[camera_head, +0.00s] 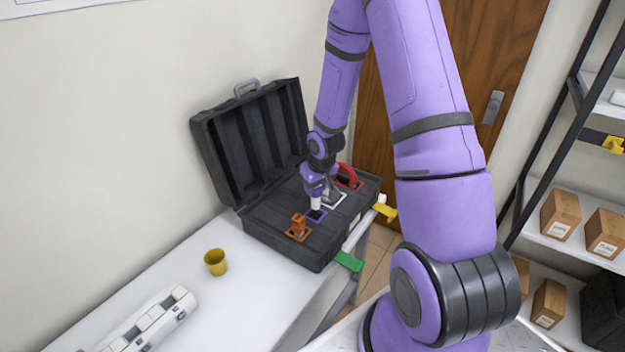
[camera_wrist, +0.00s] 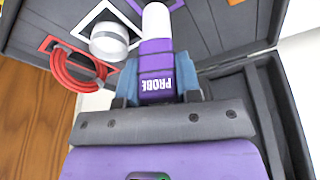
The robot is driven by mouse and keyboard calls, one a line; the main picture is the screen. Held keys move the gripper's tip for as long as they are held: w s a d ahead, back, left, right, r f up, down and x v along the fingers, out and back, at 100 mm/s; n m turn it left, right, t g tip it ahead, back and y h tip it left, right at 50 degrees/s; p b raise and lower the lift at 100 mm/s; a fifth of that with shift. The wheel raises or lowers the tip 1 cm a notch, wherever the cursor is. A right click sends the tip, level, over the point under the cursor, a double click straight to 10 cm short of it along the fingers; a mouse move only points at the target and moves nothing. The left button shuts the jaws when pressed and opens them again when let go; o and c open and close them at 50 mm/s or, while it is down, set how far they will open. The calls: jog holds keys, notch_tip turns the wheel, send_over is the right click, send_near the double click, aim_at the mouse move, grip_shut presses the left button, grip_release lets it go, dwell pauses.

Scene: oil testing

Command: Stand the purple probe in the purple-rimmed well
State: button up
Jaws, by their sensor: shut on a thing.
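My gripper (camera_head: 315,186) is above the open black case and is shut on the purple probe, which points down. In the wrist view its fingers (camera_wrist: 157,80) grip the probe (camera_wrist: 155,56) around its purple body, marked PROBE. The probe's white end (camera_head: 316,203) is at the purple-rimmed well (camera_head: 317,216). In the wrist view, the well's purple rim (camera_wrist: 124,14) shows on both sides of the white end. I cannot tell whether the tip is inside the well or just above it.
The case (camera_head: 262,228) stands on a white table (camera_head: 240,300). An orange fitting (camera_head: 298,226) is at the near-left well, a red coil (camera_wrist: 78,70) and a white-topped piece (camera_wrist: 109,42) on the other side. A yellow cup (camera_head: 215,262) stands left. The raised lid (camera_head: 250,140) is behind.

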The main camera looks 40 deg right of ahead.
aim_at(319, 187)
jog(key=shift+w+d+f, duration=0.15)
jog(key=shift+w+f, duration=0.1)
jog(key=shift+f, duration=3.1)
jog(key=shift+f, duration=0.55)
jog(key=o, duration=0.7)
jog(key=shift+c, duration=0.2)
jog(key=shift+v, duration=5.45)
